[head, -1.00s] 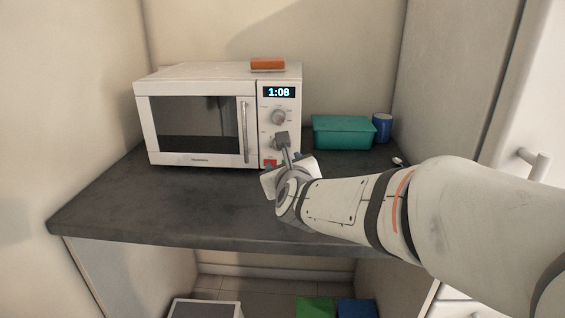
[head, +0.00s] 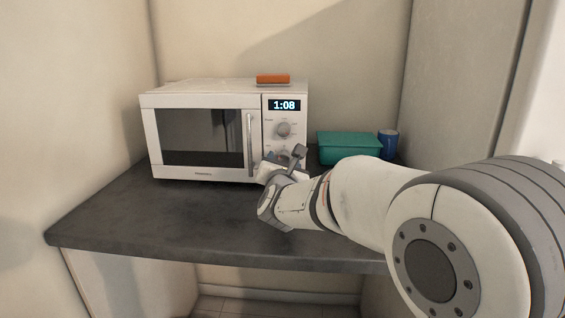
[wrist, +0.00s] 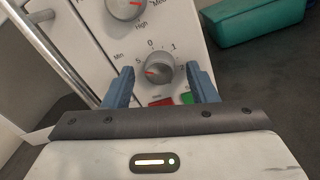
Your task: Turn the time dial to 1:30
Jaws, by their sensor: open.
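A white microwave (head: 200,87) stands on the dark counter, its display (head: 284,105) reading 1:08. In the wrist view, the time dial (wrist: 159,67) is a grey knob marked Min with numbers around it, its red mark pointing left. The power dial (wrist: 126,8) sits above it, and also shows in the head view (head: 283,129). My gripper (wrist: 160,82) is open, its blue-grey fingers on either side of the time dial, with gaps visible to both. In the head view my gripper (head: 293,156) covers most of the lower dial. Contact cannot be told.
Red (wrist: 162,102) and green (wrist: 187,97) buttons lie just below the time dial. A door handle (head: 250,143) is left of the panel. A teal box (head: 348,147) and blue cup (head: 388,144) stand to the right. An orange item (head: 273,79) lies on top. The front counter is clear.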

